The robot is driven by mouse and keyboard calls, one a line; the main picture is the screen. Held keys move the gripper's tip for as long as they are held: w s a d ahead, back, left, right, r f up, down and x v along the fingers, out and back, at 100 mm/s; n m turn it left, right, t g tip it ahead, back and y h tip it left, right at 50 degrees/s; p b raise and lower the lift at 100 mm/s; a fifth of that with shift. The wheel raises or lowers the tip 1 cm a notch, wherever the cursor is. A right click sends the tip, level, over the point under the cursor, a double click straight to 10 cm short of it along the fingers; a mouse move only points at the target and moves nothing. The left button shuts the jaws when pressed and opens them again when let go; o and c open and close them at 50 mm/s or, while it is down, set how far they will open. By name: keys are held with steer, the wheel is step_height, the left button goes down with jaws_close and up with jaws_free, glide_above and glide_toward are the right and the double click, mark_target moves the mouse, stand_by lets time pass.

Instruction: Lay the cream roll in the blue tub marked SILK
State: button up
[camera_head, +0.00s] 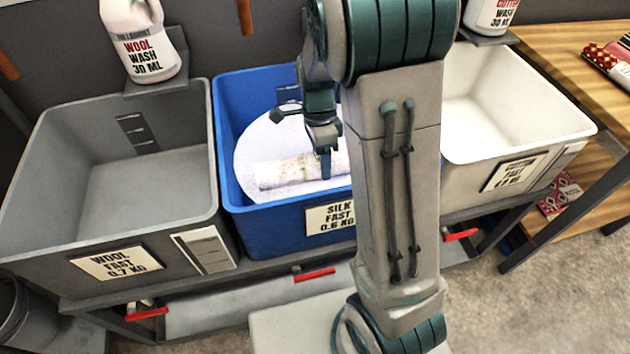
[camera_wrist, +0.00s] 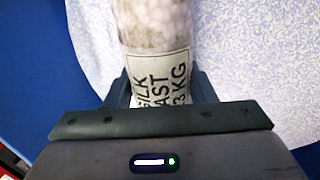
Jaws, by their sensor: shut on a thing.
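The cream roll (camera_head: 285,172) is in the blue tub (camera_head: 258,237), whose front label reads SILK FAST 0.6 KG. My gripper (camera_head: 325,165) reaches down into this tub and is shut on the roll. In the wrist view my gripper (camera_wrist: 160,100) has its fingers on both sides of the roll (camera_wrist: 155,25). The roll's band reads SILK FAST with a weight in KG, partly cut off. A pale patterned cloth (camera_head: 262,140) lies in the tub beneath the roll. I cannot tell whether the roll touches it. My arm hides the tub's right side.
A grey tub (camera_head: 50,215) marked WOOL stands on the left, empty. A white tub (camera_head: 505,80) marked COTTON stands on the right, empty. A WOOL WASH bottle (camera_head: 145,45) stands behind. A wooden table (camera_head: 560,50) with patterned rolls (camera_head: 608,65) is at far right.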

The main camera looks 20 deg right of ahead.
steer(key=b+x, duration=0.1)
steer(key=x, duration=0.2)
steer(key=w+b+x, duration=0.1)
steer(key=x, duration=0.2)
steer(key=w+b+x, duration=0.1)
steer(key=x, duration=0.2)
steer(key=shift+f+b, duration=0.3)
steer(key=shift+f, duration=0.1)
steer(key=o, duration=1.2)
steer(key=shift+f, duration=0.15)
steer(key=shift+c, duration=0.2)
steer(key=p+v, duration=0.5)
steer(key=v, duration=0.7)
